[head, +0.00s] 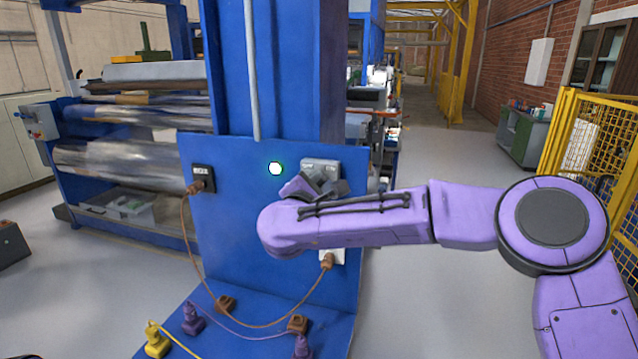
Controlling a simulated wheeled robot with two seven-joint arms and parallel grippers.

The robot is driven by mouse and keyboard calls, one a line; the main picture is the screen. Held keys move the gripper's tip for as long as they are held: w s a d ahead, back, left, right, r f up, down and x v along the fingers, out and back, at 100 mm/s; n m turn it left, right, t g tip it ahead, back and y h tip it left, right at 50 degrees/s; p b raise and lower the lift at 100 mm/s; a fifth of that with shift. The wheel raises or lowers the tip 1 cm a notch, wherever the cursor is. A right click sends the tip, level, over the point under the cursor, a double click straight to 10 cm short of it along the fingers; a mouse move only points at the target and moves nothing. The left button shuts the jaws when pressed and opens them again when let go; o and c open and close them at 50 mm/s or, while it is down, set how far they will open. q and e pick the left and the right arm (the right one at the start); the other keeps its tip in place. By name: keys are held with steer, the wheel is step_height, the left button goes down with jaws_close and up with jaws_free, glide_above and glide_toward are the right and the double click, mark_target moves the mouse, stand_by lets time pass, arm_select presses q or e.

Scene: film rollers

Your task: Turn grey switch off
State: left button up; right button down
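A grey switch box (322,164) is mounted on the upright blue panel (242,240), right of a lit white round light (275,168) with a green rim. My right arm comes in from the right. Its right gripper (312,186) is at the lower part of the grey switch and covers some of it. I cannot tell whether the gripper touches the switch or whether its fingers are open or shut. The switch's position is hidden or too small to read. My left gripper is not in view.
A black socket (202,177) on the panel's left holds a brown plug with a brown cable (190,245). A white socket (331,257) sits below my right arm. Yellow (156,340), purple (193,318) and brown plugs lie on the blue base. Film rollers (120,165) stand behind left.

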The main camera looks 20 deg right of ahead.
steer(key=n+b, duration=0.2)
steer(key=shift+w+a+f+b, duration=0.1)
steer(key=shift+a+b, duration=0.05)
steer(key=shift+b, duration=0.2)
steer(key=shift+w+a+n+b, duration=0.3)
steer(key=shift+n+b, duration=0.2)
steer(key=shift+n, duration=2.15)
steer(key=shift+w+a+n+b, duration=0.15)
steer(key=shift+a+n+b, duration=0.3)
steer(key=shift+n, duration=2.15)
steer(key=shift+w+a+n+b, duration=0.25)
steer(key=shift+n+b, duration=0.35)
steer(key=shift+n, duration=2.05)
steer(key=c, duration=1)
jaws_free()
steer(key=shift+c, duration=0.2)
